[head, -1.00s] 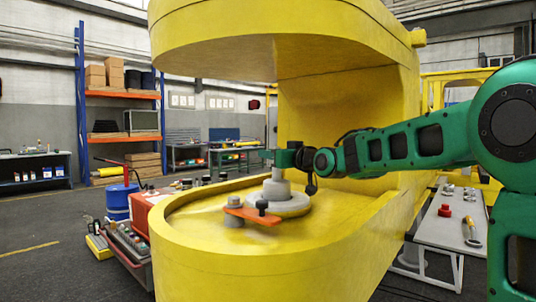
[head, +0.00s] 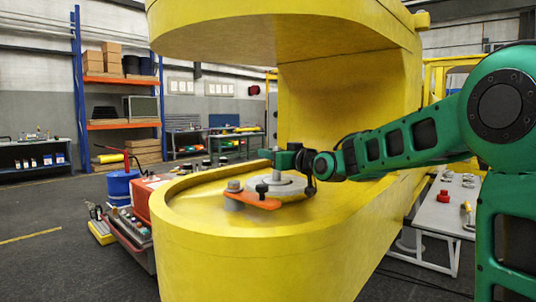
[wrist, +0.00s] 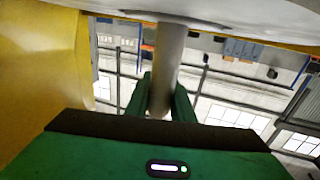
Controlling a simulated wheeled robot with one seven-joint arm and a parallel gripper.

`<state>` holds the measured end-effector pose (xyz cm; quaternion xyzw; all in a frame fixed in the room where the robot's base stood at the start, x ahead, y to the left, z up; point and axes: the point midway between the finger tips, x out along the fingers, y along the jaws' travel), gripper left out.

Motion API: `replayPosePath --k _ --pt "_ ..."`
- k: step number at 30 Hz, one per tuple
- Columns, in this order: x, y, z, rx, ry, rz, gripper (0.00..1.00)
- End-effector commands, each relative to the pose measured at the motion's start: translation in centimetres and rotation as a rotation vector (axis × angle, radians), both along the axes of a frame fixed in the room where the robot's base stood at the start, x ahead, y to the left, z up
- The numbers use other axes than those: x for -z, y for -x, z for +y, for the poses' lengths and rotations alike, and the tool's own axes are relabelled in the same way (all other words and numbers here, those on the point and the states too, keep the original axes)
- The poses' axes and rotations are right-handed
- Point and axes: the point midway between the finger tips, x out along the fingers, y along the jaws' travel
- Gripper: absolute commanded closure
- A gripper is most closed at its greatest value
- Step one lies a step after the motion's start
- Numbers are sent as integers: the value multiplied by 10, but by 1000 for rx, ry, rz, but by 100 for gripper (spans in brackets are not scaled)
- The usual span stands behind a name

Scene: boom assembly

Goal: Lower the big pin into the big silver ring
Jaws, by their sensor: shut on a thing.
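The big silver ring (head: 294,189) lies flat on the floor of the yellow boom (head: 215,205). My gripper (head: 280,159) is low above the ring and shut on the big pin. In the wrist view the grey pin (wrist: 168,65) stands between the two green fingers (wrist: 162,100). The pin runs straight to the pale surface at the top of that view. In the head view only a short piece of pin shows between gripper and ring. The pin appears upright and partly down in the ring; its lower end is hidden.
An orange plate (head: 252,201) with a grey bolt (head: 234,186) and a dark knob (head: 262,190) lies against the ring's front. The boom's upper jaw overhangs my gripper. A grey table (head: 440,215) with small parts stands at right.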

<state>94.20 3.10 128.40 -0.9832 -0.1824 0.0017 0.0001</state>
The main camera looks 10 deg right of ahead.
Motion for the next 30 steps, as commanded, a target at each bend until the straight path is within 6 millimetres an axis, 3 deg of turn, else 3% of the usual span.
replayPosePath --k 14,15,18,30 --pt "0 0 0 0 -1 -7 100" --pt "0 0 0 0 -1 -7 76" --pt "1 0 0 0 -1 -6 57" --pt "4 8 -4 2 0 1 57"
